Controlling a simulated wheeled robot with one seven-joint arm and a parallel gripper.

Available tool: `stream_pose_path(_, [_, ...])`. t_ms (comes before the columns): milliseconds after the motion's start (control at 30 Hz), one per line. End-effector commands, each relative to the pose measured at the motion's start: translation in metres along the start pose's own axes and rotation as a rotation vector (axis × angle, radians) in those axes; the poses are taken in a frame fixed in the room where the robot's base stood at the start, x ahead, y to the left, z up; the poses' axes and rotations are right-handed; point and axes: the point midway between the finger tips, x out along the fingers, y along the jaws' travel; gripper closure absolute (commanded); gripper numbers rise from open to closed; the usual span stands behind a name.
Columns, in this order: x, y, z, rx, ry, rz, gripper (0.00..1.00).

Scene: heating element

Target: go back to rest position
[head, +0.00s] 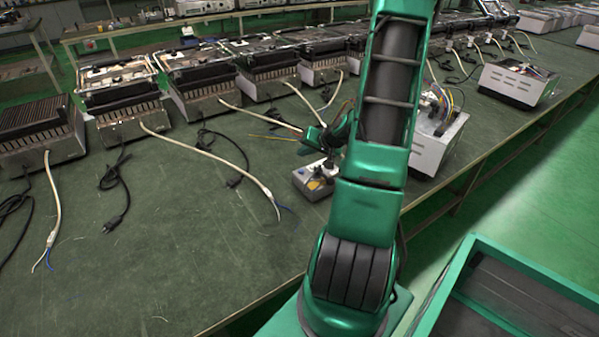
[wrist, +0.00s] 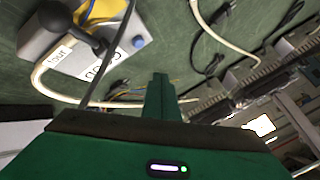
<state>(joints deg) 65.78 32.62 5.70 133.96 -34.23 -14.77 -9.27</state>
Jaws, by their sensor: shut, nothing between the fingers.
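My green arm reaches up through the middle of the head view, and my gripper (head: 328,137) is beyond it, over the table just above a small grey box. In the wrist view my gripper (wrist: 160,78) has its green fingers together with nothing held. The grey box (head: 310,183) sits on the green table and has a dark knob or lever on top. In the wrist view the grey box (wrist: 68,45) shows white labels, a blue button and a black lever, to the left of my fingers and apart from them. My arm hides part of the table.
Several metal heating units (head: 120,95) line the table's (head: 180,245) far side, with loose cables (head: 215,150) in front. A white unit with wires (head: 435,140) stands right of my arm. A green-rimmed bin (head: 520,265) is at lower right.

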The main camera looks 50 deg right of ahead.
Motion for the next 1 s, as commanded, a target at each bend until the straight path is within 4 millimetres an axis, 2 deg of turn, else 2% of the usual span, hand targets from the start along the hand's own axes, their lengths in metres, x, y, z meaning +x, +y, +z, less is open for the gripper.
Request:
stream_pose_path(367, [-0.001, -0.002, 0.001, -0.005, -0.004, 0.001, 1.0])
stream_pose_path(533, [-0.013, -0.021, 0.012, -0.073, -0.068, 0.024, 1.0])
stream_pose_path(767, [-0.06, -0.061, 0.047, -0.233, -0.24, 0.118, 1.0])
stream_pose_path(1000, [-0.128, -0.088, 0.083, -0.343, -0.383, 0.236, 1.0])
